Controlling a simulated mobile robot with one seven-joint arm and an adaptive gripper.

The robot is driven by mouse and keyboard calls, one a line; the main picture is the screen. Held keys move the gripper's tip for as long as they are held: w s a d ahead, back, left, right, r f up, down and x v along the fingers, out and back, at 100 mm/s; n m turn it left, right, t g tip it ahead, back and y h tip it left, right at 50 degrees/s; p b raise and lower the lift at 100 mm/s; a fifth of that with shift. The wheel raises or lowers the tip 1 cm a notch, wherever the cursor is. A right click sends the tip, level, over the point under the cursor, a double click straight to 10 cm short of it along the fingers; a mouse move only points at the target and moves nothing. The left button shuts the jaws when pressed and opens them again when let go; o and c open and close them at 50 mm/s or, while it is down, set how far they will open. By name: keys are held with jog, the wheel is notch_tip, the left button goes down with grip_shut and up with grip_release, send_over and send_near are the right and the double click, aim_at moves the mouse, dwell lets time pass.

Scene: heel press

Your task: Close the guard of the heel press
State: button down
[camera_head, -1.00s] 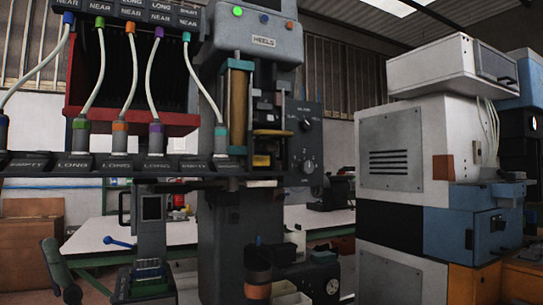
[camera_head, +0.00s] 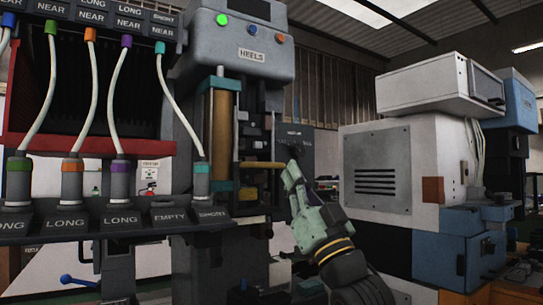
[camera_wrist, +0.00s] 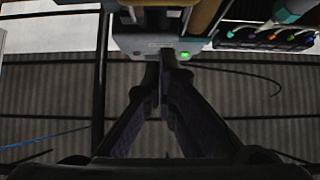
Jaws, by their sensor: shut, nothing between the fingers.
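The heel press (camera_head: 240,50), a grey machine marked HEELS with a lit green button, stands at centre in the head view. An upright amber panel (camera_head: 223,135) with teal ends is on its front left; it looks like the guard, but I cannot tell for sure. A yellow horizontal bar (camera_head: 262,165) crosses the opening to its right. My gripper (camera_head: 291,172) is shut and empty at the right of the opening, its tips close to the bar's right end; contact is unclear. In the wrist view my closed fingers (camera_wrist: 168,58) point towards the press (camera_wrist: 150,44), seen upside down.
A rack (camera_head: 110,225) of labelled sockets with white hoses stands left of the press. A control panel with a dark knob (camera_head: 294,151) is just behind my gripper. A white and blue machine (camera_head: 385,180) stands on the right. A blue-handled lever (camera_head: 66,280) is lower left.

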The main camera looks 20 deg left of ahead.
jog(key=p+x, duration=0.5)
jog(key=x, duration=0.5)
jog(key=f, duration=0.2)
jog(key=f+p, duration=0.1)
jog(key=f, duration=0.1)
jog(key=shift+w+a, duration=0.15)
jog(key=shift+w, duration=0.1)
notch_tip(320, 180, down, 11)
jog(key=b, duration=0.9)
jog(key=shift+r, duration=0.15)
